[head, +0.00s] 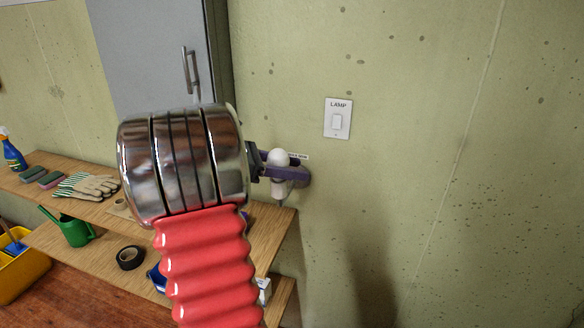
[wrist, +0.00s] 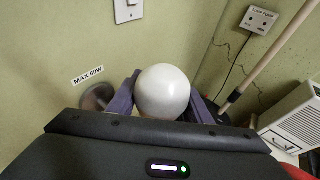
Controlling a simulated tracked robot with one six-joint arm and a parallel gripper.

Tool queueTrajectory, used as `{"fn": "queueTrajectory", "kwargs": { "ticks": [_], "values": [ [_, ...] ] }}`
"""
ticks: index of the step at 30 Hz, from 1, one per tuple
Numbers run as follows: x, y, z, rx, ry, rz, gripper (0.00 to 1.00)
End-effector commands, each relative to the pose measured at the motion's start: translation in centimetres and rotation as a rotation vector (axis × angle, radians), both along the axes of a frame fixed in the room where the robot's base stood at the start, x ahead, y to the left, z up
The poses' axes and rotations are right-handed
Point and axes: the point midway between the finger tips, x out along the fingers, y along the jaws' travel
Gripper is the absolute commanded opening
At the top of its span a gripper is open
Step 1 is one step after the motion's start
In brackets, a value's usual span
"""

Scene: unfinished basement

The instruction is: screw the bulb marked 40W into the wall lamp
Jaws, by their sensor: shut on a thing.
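A white round bulb (head: 279,157) is between the purple fingers of my gripper (head: 284,171), close to the wall. The bulb (wrist: 163,92) also shows from above in the wrist view, with a finger on each side of it; no 40W mark is visible. The wall lamp's round metal wall plate (wrist: 97,97) is just left of the fingers, by a MAX 60W label (wrist: 88,75). In the head view a pale, narrow part, perhaps the lamp's socket (head: 279,188), shows under the bulb. The bulb's base is hidden, so I cannot tell whether it sits in the socket.
A LAMP switch (head: 337,119) is on the wall at upper right of the bulb. A wooden shelf (head: 40,190) holds gloves (head: 88,186), a green watering can (head: 75,229) and black tape (head: 130,257). A pole (wrist: 268,57) and a white appliance (wrist: 295,120) stand at right in the wrist view.

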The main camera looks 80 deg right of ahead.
Motion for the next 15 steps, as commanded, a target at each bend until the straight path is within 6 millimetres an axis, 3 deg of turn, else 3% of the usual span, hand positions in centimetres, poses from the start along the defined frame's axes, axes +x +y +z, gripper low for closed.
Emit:
{"fn": "queueTrajectory", "kwargs": {
  "ticks": [12, 15],
  "values": [
    [0.02, -0.06, -0.07, -0.001, -0.002, -0.174, 0.23],
    [0.03, -0.15, -0.05, -0.002, -0.002, -0.236, 0.28]
  ]
}}
